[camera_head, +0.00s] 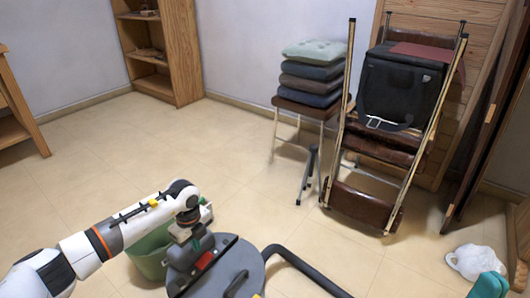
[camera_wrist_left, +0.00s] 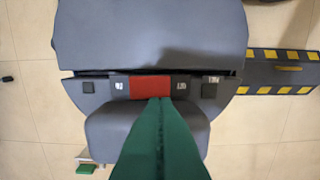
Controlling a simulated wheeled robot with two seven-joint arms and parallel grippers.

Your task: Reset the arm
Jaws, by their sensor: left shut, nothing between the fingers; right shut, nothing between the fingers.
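My left arm comes in from the left in the head view. My left gripper (camera_head: 196,242) points down over a grey appliance, which looks like a vacuum cleaner (camera_head: 233,263). In the left wrist view its green fingers (camera_wrist_left: 160,102) are shut with nothing between them. Their tips overlap the lower edge of the red button (camera_wrist_left: 150,86) on the appliance's panel; I cannot tell whether they touch it. The red part also shows in the head view (camera_head: 204,261). My right gripper (camera_head: 490,285) shows as teal fingertips at the lower right, shut and empty.
A green bucket (camera_head: 148,258) stands beside the appliance, partly behind my left arm. A black hose (camera_head: 305,270) curves right. The middle floor is clear.

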